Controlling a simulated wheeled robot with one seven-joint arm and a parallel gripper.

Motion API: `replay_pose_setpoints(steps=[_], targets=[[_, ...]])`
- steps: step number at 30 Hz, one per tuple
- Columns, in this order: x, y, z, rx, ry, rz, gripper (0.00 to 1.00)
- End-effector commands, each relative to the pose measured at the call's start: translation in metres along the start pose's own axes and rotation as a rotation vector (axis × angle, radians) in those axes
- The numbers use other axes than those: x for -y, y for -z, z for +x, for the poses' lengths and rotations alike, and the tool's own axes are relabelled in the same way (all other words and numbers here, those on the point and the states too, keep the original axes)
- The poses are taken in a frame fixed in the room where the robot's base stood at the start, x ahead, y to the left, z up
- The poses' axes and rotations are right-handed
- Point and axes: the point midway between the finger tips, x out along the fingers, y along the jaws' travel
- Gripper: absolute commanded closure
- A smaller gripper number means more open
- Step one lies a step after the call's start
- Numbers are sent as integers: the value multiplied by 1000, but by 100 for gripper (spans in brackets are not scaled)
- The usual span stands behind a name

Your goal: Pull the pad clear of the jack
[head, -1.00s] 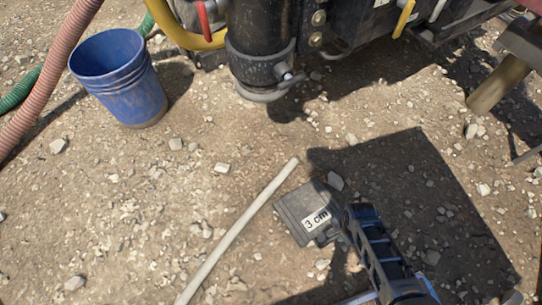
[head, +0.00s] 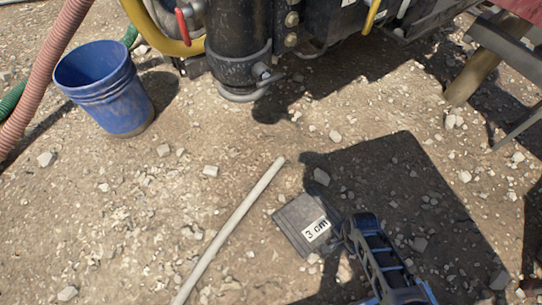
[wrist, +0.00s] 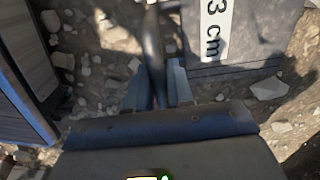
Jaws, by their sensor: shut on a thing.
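The pad (head: 303,222) is a flat grey block with a white "3 cm" label, in front of the jack in the head view. Bare ground shows between them. The jack (head: 238,45) is a black upright cylinder with a round grey foot at the top middle. My gripper (head: 345,228) is at the pad's right side. In the wrist view my gripper (wrist: 156,88) is shut on a dark bar, apparently the pad's handle, beside the pad's body (wrist: 250,35). I cannot tell whether the pad touches the ground.
A pale pole (head: 230,228) lies on the gravel left of the pad. A blue bucket (head: 105,90) stands at the upper left, near a pink hose (head: 38,78). A tan post (head: 472,78) stands at the upper right. Gravel between bucket and pole is open, with small stones.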

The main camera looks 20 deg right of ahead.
Motion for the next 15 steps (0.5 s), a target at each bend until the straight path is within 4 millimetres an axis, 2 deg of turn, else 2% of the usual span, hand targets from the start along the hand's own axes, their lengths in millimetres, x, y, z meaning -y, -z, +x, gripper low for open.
replay_pose_setpoints(steps=[3, 4, 12, 15], targets=[[-2, 0, 1, 1, -3, 1, 100], [-2, 0, 1, 1, -3, 1, 77], [-1, 0, 0, 0, -2, 1, 51], [0, 0, 0, 0, -1, 1, 49]])
